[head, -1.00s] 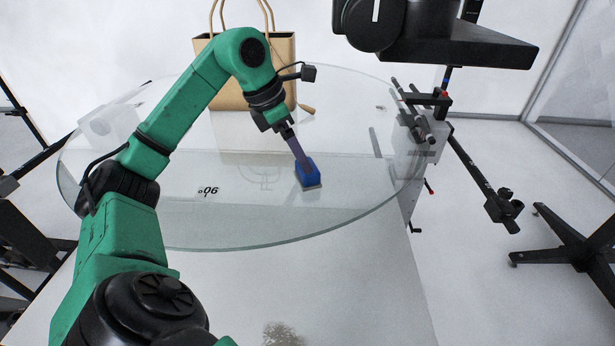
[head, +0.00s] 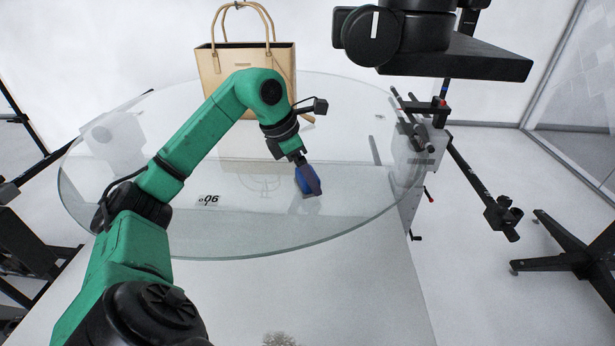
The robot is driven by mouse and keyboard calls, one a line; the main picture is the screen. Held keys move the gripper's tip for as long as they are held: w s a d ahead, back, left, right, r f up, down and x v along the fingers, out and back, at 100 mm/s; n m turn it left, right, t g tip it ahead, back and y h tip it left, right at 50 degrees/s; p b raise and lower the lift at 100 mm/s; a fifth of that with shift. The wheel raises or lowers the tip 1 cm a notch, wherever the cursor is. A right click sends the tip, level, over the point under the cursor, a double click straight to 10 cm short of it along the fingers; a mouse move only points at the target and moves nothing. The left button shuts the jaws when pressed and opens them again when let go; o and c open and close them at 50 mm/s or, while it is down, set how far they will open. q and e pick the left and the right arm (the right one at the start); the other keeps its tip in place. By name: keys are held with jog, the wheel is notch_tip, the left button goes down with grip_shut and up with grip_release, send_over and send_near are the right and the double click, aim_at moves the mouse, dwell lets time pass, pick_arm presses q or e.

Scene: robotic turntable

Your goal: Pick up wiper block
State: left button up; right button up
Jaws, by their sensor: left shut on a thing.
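The blue wiper block (head: 304,186) is at the right-centre part of the round glass turntable (head: 130,222). My left gripper (head: 309,174) comes down from the upper left and is shut on the block, covering part of it. The block is at or just above the glass; I cannot tell whether its underside still touches. My right gripper is not in view.
A tan handbag (head: 245,62) stands at the back of the turntable. A black overhead fixture (head: 455,62) hangs at upper right. A black clamp stand (head: 430,115) is at the right rim.

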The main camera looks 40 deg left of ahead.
pick_arm(q)
notch_tip(320, 180, up, 20)
jog(key=p, duration=0.8)
jog(key=shift+f, duration=0.1)
